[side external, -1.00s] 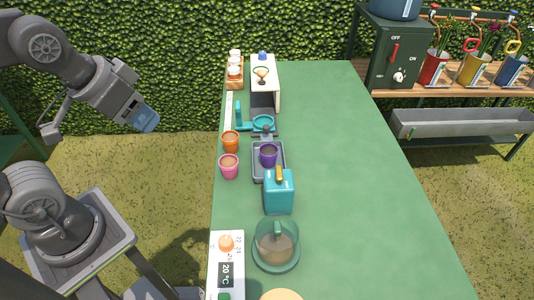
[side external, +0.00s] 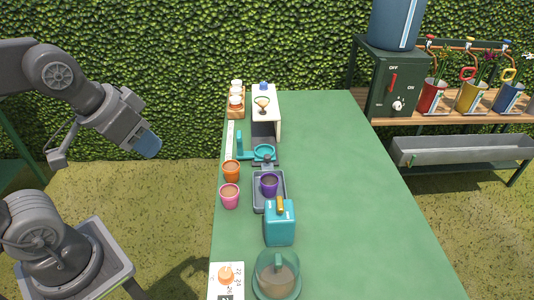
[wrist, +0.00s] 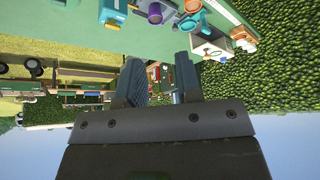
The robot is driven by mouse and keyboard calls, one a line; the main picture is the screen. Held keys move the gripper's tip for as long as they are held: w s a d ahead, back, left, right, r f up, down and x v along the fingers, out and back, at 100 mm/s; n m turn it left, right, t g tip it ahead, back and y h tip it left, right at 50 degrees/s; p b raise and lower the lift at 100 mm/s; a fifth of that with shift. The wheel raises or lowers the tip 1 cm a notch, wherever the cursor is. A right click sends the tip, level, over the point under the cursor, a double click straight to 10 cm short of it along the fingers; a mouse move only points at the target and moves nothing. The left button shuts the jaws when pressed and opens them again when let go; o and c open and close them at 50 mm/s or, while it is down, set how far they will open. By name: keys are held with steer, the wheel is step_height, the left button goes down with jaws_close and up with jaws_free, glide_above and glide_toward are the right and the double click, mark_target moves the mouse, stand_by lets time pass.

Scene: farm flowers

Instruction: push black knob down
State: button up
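My gripper (side external: 150,145) hangs in the air left of the green table (side external: 340,200), well apart from everything on it. In the wrist view my gripper (wrist: 161,82) shows two blue-grey fingers with a clear gap and nothing between them. A small dark knob-like part (side external: 267,158) sits in front of a teal round dish (side external: 264,151) on the table; I cannot tell for sure that it is the black knob. The table's things show small at the top of the wrist view, where I cannot make out a black knob.
An orange cup (side external: 231,171), a pink cup (side external: 229,196), a purple cup (side external: 269,184), a teal box (side external: 279,225) and a glass dome (side external: 277,275) stand along the table's left side. A white stand (side external: 266,105) is behind. The table's right side is clear.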

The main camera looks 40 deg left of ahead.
steer(key=w, duration=0.2)
steer(key=w+r+n, duration=0.1)
steer(key=w, duration=0.2)
steer(key=w+r+n+g, duration=0.1)
steer(key=w, duration=0.2)
steer(key=shift+a+r, duration=0.1)
steer(key=shift+a, duration=0.1)
jaws_close()
steer(key=w+a+f+n+g, duration=0.1)
steer(key=w+f, duration=0.3)
steer(key=w, duration=0.4)
steer(key=w+a+f+n+g+h, duration=0.1)
steer(key=w+a+f+n, duration=0.1)
steer(key=w+f, duration=0.3)
steer(key=w+a+f+n+g, duration=0.1)
steer(key=w+f+n, duration=0.2)
steer(key=w, duration=0.9)
steer(key=shift+w+a+f+n+g, duration=0.3)
steer(key=shift+a+f+n, duration=0.1)
steer(key=shift+f, duration=0.45)
